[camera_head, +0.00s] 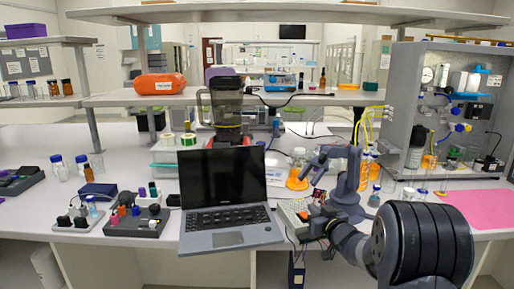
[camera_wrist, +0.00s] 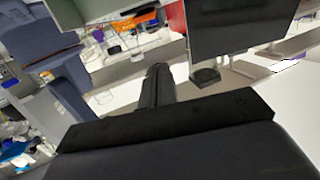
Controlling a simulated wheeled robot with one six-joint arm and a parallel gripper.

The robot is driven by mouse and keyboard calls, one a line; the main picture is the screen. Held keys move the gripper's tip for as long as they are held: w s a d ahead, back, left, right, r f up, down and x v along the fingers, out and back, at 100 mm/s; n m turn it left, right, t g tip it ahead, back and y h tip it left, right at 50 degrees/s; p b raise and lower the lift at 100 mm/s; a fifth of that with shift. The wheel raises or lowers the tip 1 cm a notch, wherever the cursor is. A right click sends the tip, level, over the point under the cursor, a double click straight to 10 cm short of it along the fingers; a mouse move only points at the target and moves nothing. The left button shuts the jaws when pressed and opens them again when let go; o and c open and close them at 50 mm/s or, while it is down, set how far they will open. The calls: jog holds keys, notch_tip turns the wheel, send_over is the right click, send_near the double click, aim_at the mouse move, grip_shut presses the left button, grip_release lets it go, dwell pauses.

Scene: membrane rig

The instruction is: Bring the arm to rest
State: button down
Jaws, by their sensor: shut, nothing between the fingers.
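My arm (camera_head: 350,190) rises in the head view from the large dark joint at the lower right and folds up over the bench, near the middle right. My gripper (camera_wrist: 158,72) shows in the wrist view as dark fingers close together, shut and empty. It points at open room, with no object touching it. In the head view the fingers are too small to make out with certainty.
An open laptop (camera_head: 228,240) stands left of my arm, close to it. An orange-filled flask (camera_head: 298,176) and bottles stand behind. A grey rig panel (camera_head: 402,92) stands at the right, with a pink mat (camera_head: 474,208) in front. The wrist view shows a dark monitor (camera_wrist: 240,25).

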jog(key=v, duration=0.4)
jog(key=shift+s+d+r, duration=0.2)
jog(key=shift+s, duration=0.15)
jog(key=shift+w, duration=0.1)
